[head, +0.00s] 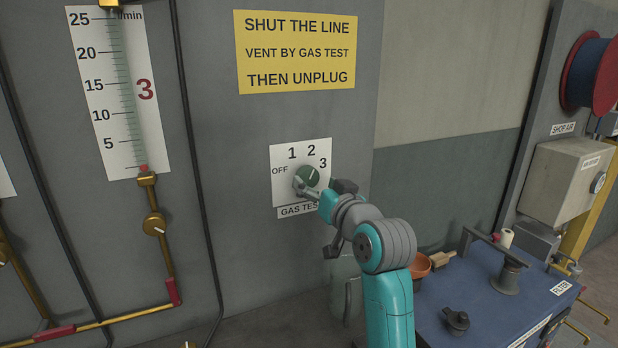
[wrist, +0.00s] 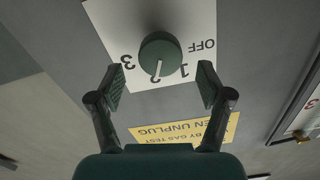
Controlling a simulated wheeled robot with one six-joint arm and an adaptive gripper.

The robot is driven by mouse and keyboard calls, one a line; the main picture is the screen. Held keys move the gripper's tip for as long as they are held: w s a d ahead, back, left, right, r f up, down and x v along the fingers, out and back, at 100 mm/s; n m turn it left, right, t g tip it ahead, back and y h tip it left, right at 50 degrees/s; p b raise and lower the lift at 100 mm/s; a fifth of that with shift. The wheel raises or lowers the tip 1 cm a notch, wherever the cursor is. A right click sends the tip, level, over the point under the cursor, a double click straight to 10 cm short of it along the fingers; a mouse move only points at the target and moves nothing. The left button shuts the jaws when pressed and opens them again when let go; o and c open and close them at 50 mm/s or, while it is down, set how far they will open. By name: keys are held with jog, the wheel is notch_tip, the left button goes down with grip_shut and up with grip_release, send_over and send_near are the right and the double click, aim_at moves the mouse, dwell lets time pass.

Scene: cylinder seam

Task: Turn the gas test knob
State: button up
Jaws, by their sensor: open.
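The gas test knob (head: 307,176) is a round green knob with a white pointer line, on a white plate (head: 280,157) marked OFF, 1, 2, 3. Its line points at about 2. My gripper (head: 305,188) is at the plate and partly covers the knob's lower part in the head view. In the wrist view the plate appears upside down, with the knob (wrist: 160,53) ahead of my open gripper (wrist: 162,84). The fingers are spread wider than the knob, with visible gaps on both sides. I cannot tell how far ahead the knob is.
A yellow sign (head: 296,50) hangs above the plate. A flow gauge (head: 105,95) on the left has its red float at the bottom, with brass pipe and a brass valve (head: 155,224) below. A blue bench (head: 480,290) with a spool and black knob stands at lower right.

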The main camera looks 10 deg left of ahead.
aim_at(310, 178)
jog(key=shift+x, duration=2.25)
jog(key=c, duration=1.2)
